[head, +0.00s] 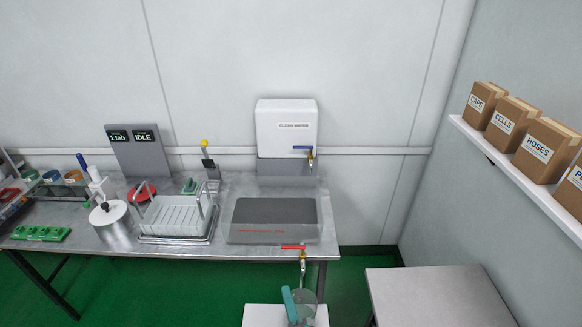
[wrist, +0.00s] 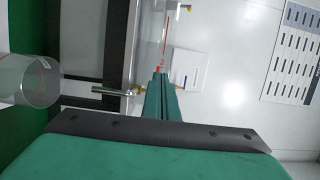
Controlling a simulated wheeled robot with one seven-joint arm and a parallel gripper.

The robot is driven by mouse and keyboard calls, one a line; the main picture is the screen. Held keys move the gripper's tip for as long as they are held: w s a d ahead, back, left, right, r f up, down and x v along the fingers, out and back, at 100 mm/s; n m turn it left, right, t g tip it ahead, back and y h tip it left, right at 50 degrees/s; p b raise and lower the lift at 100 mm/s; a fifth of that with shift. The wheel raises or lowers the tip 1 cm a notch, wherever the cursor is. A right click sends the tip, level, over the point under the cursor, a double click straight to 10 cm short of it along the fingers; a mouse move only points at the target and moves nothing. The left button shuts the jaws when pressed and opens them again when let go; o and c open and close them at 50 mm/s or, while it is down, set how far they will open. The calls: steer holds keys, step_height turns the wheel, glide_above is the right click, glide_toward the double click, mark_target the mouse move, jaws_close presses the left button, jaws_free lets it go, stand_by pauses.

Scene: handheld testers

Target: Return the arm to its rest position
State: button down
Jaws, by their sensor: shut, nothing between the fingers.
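My teal gripper (wrist: 160,78) reaches forward from the bottom of the wrist view, with its two fingers pressed together and nothing between them. In the head view its narrow teal fingers (head: 286,292) appear low in the picture, beside the left edge of a clear cup. Most of my arm is outside the head view.
The clear cup (head: 305,304) is below the red-handled tap (head: 295,247) at the table's front; it also shows in the wrist view (wrist: 36,80). A drying rack (head: 176,216) and a clean-water tank (head: 286,126) are behind. A bare table (head: 435,295) stands right.

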steer(key=s+d+f+n+g+h, duration=0.1)
steer(key=s+f+n+h, duration=0.15)
steer(key=s, duration=0.65)
steer(key=s+d+f+n+g+h, duration=0.1)
steer(key=s+f+n+h, duration=0.2)
steer(key=s, duration=0.7)
steer(key=s+r+n, duration=0.4)
steer(key=s+n, duration=0.1)
steer(key=s, duration=0.3)
steer(key=s+r+n, duration=0.4)
steer(key=s+r, duration=0.1)
steer(key=s, duration=0.4)
steer(key=shift+a+r+n+y, duration=0.25)
steer(key=shift+a+n+y, duration=0.1)
steer(key=shift+y, duration=0.1)
